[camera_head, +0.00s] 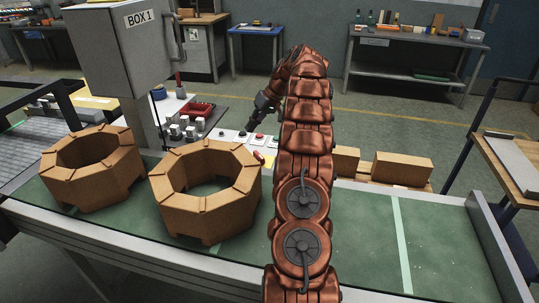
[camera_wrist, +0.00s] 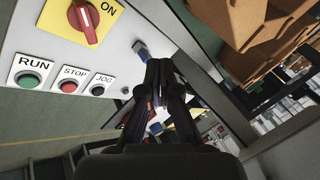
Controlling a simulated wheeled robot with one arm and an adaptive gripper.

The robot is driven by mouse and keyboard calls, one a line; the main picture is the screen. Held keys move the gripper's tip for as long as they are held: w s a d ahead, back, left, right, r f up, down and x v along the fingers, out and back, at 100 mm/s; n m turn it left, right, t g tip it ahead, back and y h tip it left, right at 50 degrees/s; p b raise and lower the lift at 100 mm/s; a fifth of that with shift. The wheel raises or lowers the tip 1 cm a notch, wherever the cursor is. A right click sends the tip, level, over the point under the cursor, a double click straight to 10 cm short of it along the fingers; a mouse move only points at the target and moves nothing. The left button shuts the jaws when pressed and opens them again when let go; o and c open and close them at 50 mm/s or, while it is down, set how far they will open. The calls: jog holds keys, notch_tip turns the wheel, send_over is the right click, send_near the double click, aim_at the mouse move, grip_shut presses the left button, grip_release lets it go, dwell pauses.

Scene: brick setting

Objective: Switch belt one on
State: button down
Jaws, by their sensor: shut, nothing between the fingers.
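A control panel shows in the wrist view (camera_wrist: 124,48). On it, a red rotary knob (camera_wrist: 85,20) sits on a yellow plate with the word ON beside it. Which position the knob points to I cannot tell. Below are a green button (camera_wrist: 29,80) labelled RUN, a red one (camera_wrist: 69,86) labelled STOP and a JOG button (camera_wrist: 98,90). In the head view the panel's buttons (camera_head: 243,136) are small. My gripper (camera_wrist: 160,70) is shut and empty, beside the panel's edge, apart from the knob. In the head view my gripper (camera_head: 252,122) is just above the panel.
Two brown octagonal rings (camera_head: 205,190) stand on the green conveyor (camera_head: 375,235). A grey cabinet (camera_head: 120,45) marked BOX 1 rises behind them. Brown blocks (camera_head: 402,168) lie right of my arm. A small blue part (camera_wrist: 141,51) is near the fingertips. The conveyor's right end is clear.

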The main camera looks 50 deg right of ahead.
jog(key=t, duration=0.1)
send_near(259, 158)
notch_tip(259, 158, up, 4)
jog(key=d, duration=0.1)
jog(key=s+d+f, duration=0.3)
jog(key=d, duration=0.3)
jog(key=shift+s+t+h, duration=0.3)
jog(key=shift+s, duration=0.05)
jog(key=shift+f, duration=0.2)
jog(key=shift+b+x, duration=3.8)
jog(key=shift+x, duration=1.25)
jog(key=shift+w+a+r, duration=0.1)
jog(key=shift+w+a, duration=0.1)
jog(key=shift+a, duration=0.55)
jog(key=shift+w+a+r, duration=0.1)
jog(key=shift+w+a, duration=0.15)
jog(key=shift+a, duration=0.55)
jog(key=shift+w+a+f, duration=0.1)
jog(key=shift+a+f, duration=0.1)
jog(key=shift+a, duration=0.15)
